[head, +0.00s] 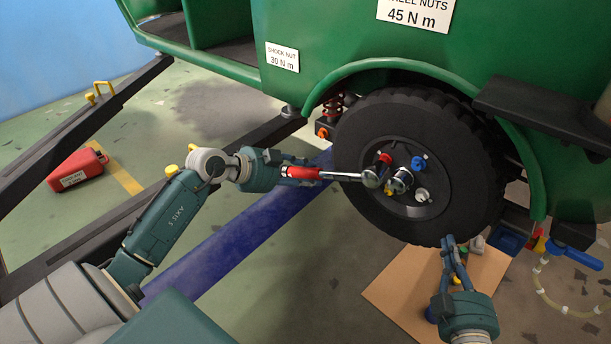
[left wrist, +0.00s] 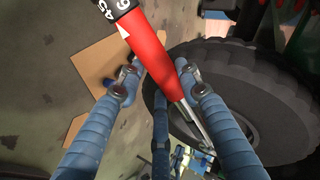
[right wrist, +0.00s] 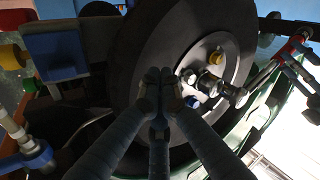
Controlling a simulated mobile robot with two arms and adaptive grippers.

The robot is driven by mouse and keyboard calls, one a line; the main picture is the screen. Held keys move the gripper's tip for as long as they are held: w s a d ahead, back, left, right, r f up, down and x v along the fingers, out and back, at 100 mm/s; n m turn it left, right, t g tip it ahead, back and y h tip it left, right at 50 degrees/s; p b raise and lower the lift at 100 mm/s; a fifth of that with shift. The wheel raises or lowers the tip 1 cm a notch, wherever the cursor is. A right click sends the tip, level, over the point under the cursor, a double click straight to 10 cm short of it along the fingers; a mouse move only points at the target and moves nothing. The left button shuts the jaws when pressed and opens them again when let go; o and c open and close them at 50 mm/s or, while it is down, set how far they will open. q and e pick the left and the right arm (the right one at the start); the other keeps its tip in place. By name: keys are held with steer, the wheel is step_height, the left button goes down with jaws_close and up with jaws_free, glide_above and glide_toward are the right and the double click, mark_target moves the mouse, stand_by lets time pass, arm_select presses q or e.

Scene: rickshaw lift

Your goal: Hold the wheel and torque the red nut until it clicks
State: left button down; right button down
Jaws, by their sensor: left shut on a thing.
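The black wheel (head: 360,135) is mounted under the green rickshaw body. The red nut (head: 385,157) shows at the hub's upper left, beside blue, white and yellow nuts. My left gripper (head: 291,172) is shut on the red handle of the torque wrench (head: 340,176); the handle also lies between its fingers in the left wrist view (left wrist: 160,62). The wrench's metal head and socket (head: 400,180) are at the hub; I cannot tell which nut the socket is on. My right gripper (head: 448,243) looks shut at the tyre's lower edge; its fingertips (right wrist: 160,77) are close together.
A cardboard sheet (head: 405,290) lies under the wheel. A blue beam (head: 235,238) crosses the floor. A dark bracket (head: 535,108) juts out at right. Blue and yellow fittings (head: 572,253) and a hose are at lower right.

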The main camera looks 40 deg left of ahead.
arm_select(q)
steer(key=shift+r, duration=0.15)
arm_select(e)
steer(key=shift+w, duration=0.9)
